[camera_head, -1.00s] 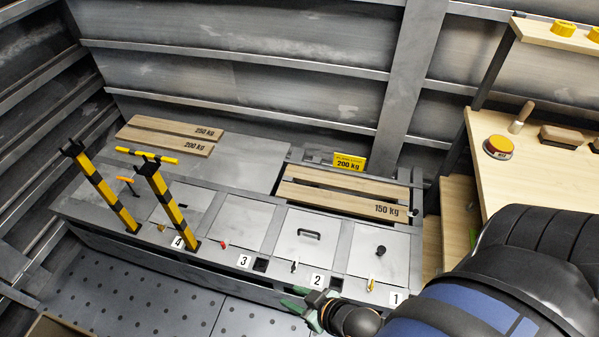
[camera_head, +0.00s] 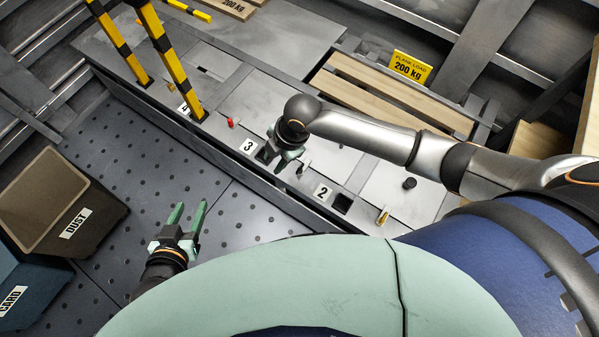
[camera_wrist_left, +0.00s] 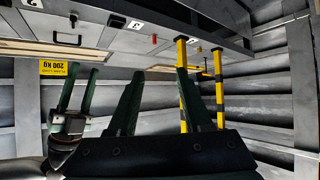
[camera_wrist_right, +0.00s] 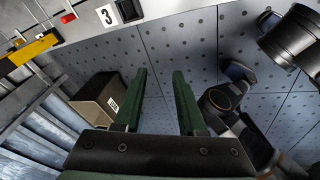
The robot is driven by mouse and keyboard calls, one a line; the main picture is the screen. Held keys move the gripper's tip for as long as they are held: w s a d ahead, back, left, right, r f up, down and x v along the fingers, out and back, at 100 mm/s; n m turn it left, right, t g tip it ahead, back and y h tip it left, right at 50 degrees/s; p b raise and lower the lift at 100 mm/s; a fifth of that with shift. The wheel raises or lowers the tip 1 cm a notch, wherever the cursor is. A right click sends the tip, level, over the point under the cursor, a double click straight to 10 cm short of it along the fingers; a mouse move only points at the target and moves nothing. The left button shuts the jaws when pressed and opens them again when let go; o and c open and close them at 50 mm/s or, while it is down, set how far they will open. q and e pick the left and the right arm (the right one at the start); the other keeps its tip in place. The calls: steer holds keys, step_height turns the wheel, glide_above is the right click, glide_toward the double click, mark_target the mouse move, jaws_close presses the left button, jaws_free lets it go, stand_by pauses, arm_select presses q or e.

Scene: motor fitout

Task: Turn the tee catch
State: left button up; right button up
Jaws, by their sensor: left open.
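I cannot tell for sure which catch is the tee catch. Small catches sit along the front of the numbered lids: a red one (camera_head: 233,122) by number 3, a pale grey one (camera_head: 303,167) left of number 2 and a brass-yellow one (camera_head: 382,216) further right. The red catch also shows in the right wrist view (camera_wrist_right: 67,18). My right gripper (camera_head: 281,152) is open and empty at the bench's front edge, between numbers 3 and 2, near the grey catch. It partly hides the lid there. My left gripper (camera_head: 187,215) is open and empty over the floor.
Yellow-black posts (camera_head: 172,62) stand on the bench at the left. Wooden planks (camera_head: 390,98) lie behind the lids beside a yellow 200 kg sign (camera_head: 411,67). A dust bin (camera_head: 62,205) and a card bin (camera_head: 30,285) stand at the left. The perforated floor between is clear.

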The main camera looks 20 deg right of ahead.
steer(key=w+d+f+n+g+h+b, duration=0.1)
steer(key=w+d+f+n+h+b, duration=0.15)
steer(key=d, duration=0.35)
arm_select(q)
steer(key=w+r+m+t+h+b, duration=0.25)
steer(key=w+r+t, duration=0.35)
steer(key=r, duration=0.3)
arm_select(e)
steer(key=n, duration=0.2)
glide_above(300, 167)
steer(key=shift+m+h, duration=0.25)
steer(key=shift+h, duration=0.2)
step_height(300, 167, down, 6)
steer(key=shift+s+r, duration=0.15)
steer(key=shift+r, duration=0.1)
step_height(300, 167, down, 6)
steer(key=b, duration=0.2)
steer(key=shift+r+b, duration=0.2)
steer(key=shift+b, duration=0.1)
arm_select(q)
step_height(300, 167, up, 14)
steer(key=s+d+m+t+h, duration=0.1)
steer(key=s+m+t+h, duration=0.1)
steer(key=m+t+h, duration=0.1)
steer(key=shift+s+d+t+h, duration=0.35)
steer(key=shift+t+h, duration=0.2)
steer(key=shift+t, duration=0.45)
arm_select(e)
steer(key=shift+f, duration=0.15)
jaws_close()
